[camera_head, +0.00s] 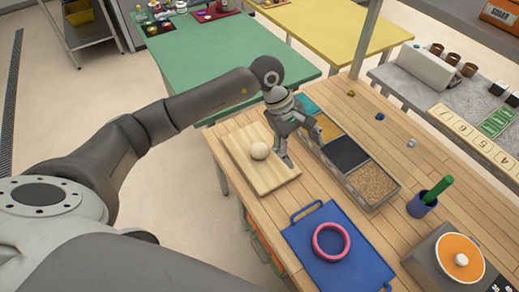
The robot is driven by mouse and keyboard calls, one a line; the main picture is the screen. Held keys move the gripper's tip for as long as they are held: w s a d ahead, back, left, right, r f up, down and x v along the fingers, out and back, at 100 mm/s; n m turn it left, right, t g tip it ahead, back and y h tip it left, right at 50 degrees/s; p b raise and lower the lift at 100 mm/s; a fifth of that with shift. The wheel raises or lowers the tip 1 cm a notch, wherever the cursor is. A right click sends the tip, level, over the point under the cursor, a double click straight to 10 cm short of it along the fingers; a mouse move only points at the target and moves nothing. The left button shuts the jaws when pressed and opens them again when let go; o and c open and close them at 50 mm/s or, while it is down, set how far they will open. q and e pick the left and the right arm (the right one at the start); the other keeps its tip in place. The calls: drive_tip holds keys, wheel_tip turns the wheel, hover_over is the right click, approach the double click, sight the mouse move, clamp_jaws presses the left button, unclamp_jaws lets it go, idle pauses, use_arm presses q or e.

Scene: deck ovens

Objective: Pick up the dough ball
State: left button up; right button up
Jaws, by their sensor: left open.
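A pale, round dough ball (259,150) sits on a light wooden board (266,178) at the left end of the wooden table. A second small pale ball (461,260) rests on the orange plate (458,246) of a grey scale at the lower right. My left gripper (301,150) is open and empty, pointing down just right of the ball on the board. One finger hangs over the board's right edge, the other close to the bins. The ball is not between the fingers. My right gripper is out of view.
A row of bins (391,199) with blue, orange, dark and grainy contents stands right of my gripper. A blue tray (303,255) with a pink ring (331,241) lies in front. A blue cup (421,205) holds a green stick. A green table (205,62) stands behind.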

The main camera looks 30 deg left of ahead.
sight(259, 146)
use_arm(q)
drive_tip(key=a+y, duration=0.1)
drive_tip(key=a, duration=0.3)
drive_tip(key=w+a+y, duration=0.1)
drive_tip(key=a+y, duration=0.1)
drive_tip(key=a, duration=0.2)
drive_tip(key=a+r+y, duration=0.1)
drive_tip(key=a+y, duration=0.1)
drive_tip(key=a, duration=0.1)
drive_tip(key=shift+w+a+m, duration=0.25)
drive_tip(key=shift+a+m, duration=0.15)
drive_tip(key=shift+a+f, duration=0.2)
drive_tip(key=shift+a, duration=0.05)
wheel_tip(259, 146, down, 5)
drive_tip(key=shift+f+p, duration=0.1)
drive_tip(key=shift+p, duration=0.9)
wheel_tip(259, 146, down, 4)
drive_tip(key=p, duration=0.3)
drive_tip(key=shift+a+f, duration=0.1)
drive_tip(key=shift+a, duration=0.05)
drive_tip(key=shift+w+f, duration=0.1)
drive_tip(key=shift+f, duration=0.45)
drive_tip(key=c, duration=1.1)
